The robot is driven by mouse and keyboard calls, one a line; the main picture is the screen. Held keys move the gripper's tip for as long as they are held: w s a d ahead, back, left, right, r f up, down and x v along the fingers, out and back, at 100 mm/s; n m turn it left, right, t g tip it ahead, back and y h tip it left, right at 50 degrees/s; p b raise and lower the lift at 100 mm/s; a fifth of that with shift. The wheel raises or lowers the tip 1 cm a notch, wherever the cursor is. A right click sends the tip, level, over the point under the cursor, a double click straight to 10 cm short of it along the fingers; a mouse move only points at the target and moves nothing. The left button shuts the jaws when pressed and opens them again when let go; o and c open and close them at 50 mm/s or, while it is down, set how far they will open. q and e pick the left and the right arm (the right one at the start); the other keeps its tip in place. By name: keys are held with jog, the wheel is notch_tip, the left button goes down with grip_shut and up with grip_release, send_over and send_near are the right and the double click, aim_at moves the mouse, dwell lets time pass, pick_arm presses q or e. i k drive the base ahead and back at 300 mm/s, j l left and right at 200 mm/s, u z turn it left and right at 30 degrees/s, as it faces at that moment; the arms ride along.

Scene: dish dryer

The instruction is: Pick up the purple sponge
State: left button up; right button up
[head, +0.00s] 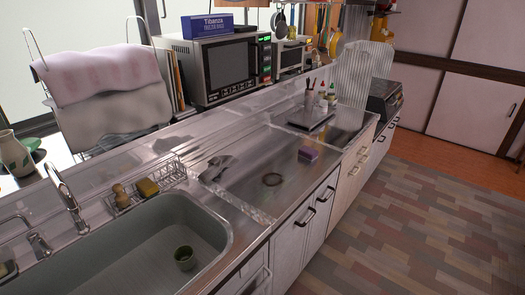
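The purple sponge (308,154) lies on the steel counter (255,160), near its front edge and right of the sink. It looks like a small block, and nothing touches it. Neither of my grippers shows in the head view, so I cannot see where they are relative to the sponge.
A wire rack (170,172) holds a yellow sponge (147,187). A dark ring-shaped mark or object (272,179) and a grey object (216,168) lie left of the purple sponge. A microwave (225,70) stands behind.

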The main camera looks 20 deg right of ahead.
aim_at(306, 153)
jog(key=i+l+u, duration=0.15)
jog(key=l+u, duration=0.7)
jog(key=l, duration=0.3)
jog(key=l+u, duration=0.45)
jog(key=l, duration=0.2)
